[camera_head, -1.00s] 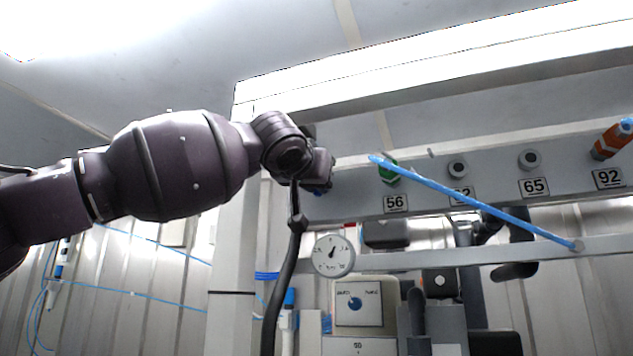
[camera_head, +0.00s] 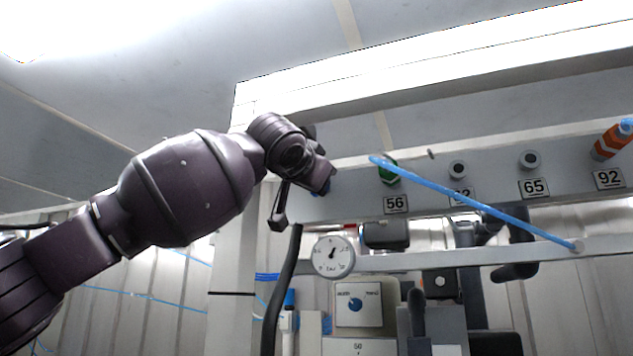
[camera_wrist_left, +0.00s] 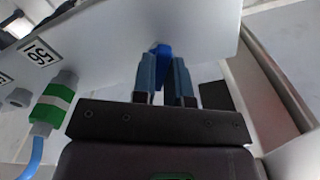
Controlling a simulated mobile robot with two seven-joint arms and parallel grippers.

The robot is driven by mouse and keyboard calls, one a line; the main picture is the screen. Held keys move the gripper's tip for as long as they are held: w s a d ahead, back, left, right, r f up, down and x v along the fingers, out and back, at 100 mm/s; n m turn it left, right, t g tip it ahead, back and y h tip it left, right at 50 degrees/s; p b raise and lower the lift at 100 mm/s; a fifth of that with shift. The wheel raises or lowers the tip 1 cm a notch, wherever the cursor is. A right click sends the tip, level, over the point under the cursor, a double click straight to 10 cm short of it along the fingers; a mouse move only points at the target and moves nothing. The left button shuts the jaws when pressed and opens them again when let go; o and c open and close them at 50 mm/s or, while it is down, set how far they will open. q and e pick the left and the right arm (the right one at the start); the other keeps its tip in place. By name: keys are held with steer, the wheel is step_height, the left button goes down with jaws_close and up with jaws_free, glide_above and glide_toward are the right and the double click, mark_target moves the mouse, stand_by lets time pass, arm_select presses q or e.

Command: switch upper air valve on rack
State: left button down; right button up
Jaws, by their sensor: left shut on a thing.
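The upper air valve has a blue handle (camera_wrist_left: 162,52) on the pale rack panel (camera_head: 445,187), near its left end. In the left wrist view my left gripper (camera_wrist_left: 163,75) is shut on this handle, with one finger on each side of it. In the head view the gripper (camera_head: 324,184) is at the panel's left end, left of the label 56, and its wrist is tilted. Only a bit of blue shows there; the wrist hides the rest of the valve. My right gripper is in neither view.
A green fitting (camera_head: 388,170) with a blue tube (camera_head: 480,206) sits right of my gripper; the tube slants down across the panel. Further right are grey ports and an orange fitting (camera_head: 610,142). Below are a round gauge (camera_head: 333,256), a switch box (camera_head: 358,304) and a black hose (camera_head: 278,300).

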arm_select(q)
steer(key=shift+m, duration=1.3)
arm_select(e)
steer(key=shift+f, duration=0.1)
arm_select(q)
steer(key=shift+m, duration=0.3)
steer(key=c, duration=1.1)
jaws_free()
steer(key=shift+c, duration=0.2)
steer(key=b+v, duration=0.3)
steer(key=v, duration=0.7)
steer(key=shift+s+a+b, duration=0.15)
steer(key=shift+s+b, duration=0.2)
steer(key=shift+s, duration=0.05)
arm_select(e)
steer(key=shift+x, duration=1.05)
